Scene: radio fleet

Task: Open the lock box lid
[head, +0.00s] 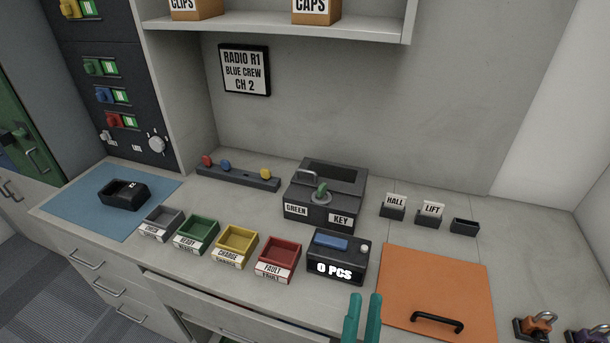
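A flat orange panel (432,279) with a black bar handle (437,322) lies on the right part of the counter. It looks like the lock box lid and appears flat and shut; no label on it confirms this. My gripper (364,295) shows as two teal fingers at the bottom edge, left of the panel's handle. The fingers point up in the picture with a narrow gap between them and nothing visible in it. The gripper is apart from the handle; the rest of it is out of frame.
Two padlocks, orange (539,323) and purple (590,338), stand right of the panel. A dark "0 PCS" box (337,271) and a red bin (279,257) are to its left. A dark box marked GREEN KEY (347,205) stands behind. A drawer (220,313) below the counter looks partly open.

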